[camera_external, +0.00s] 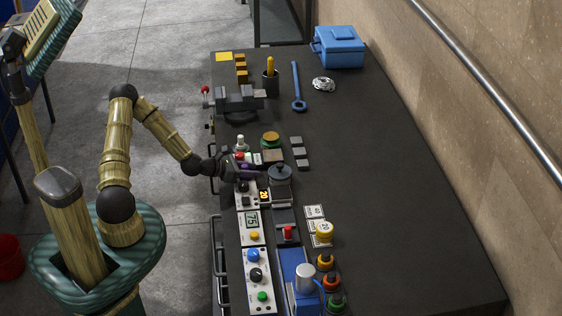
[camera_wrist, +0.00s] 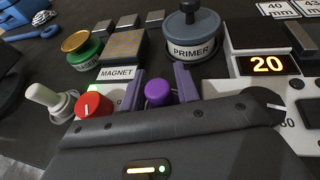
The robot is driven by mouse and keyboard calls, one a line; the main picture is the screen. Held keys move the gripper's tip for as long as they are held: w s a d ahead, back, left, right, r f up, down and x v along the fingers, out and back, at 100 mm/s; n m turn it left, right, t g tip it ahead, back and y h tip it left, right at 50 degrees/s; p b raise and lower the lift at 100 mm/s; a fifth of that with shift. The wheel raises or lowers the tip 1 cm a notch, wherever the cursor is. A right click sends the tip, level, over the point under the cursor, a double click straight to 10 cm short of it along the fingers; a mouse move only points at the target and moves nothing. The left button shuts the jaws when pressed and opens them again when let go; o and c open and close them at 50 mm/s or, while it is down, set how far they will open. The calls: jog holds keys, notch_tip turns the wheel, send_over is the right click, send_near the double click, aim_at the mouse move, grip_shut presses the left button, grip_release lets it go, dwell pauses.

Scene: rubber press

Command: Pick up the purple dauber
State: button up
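The purple dauber shows its round purple knob (camera_wrist: 158,92) in the wrist view, low in the middle. It sits between the two purple-grey fingers of my gripper (camera_wrist: 160,82), with a narrow gap seeming to remain at its sides. I cannot tell whether either finger touches it. The lower part of the dauber is hidden behind my gripper's dark palm. In the external view my gripper (camera_external: 247,173) is low over the left side of the bench, and the dauber cannot be made out clearly there.
The primer pot (camera_wrist: 193,38) stands just beyond the fingers. A lit display (camera_wrist: 268,65) is at right. The bench's right side (camera_external: 400,170) is clear.

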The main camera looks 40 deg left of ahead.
grip_shut()
notch_tip(320, 180, up, 10)
dwell(0.7)
dwell(0.4)
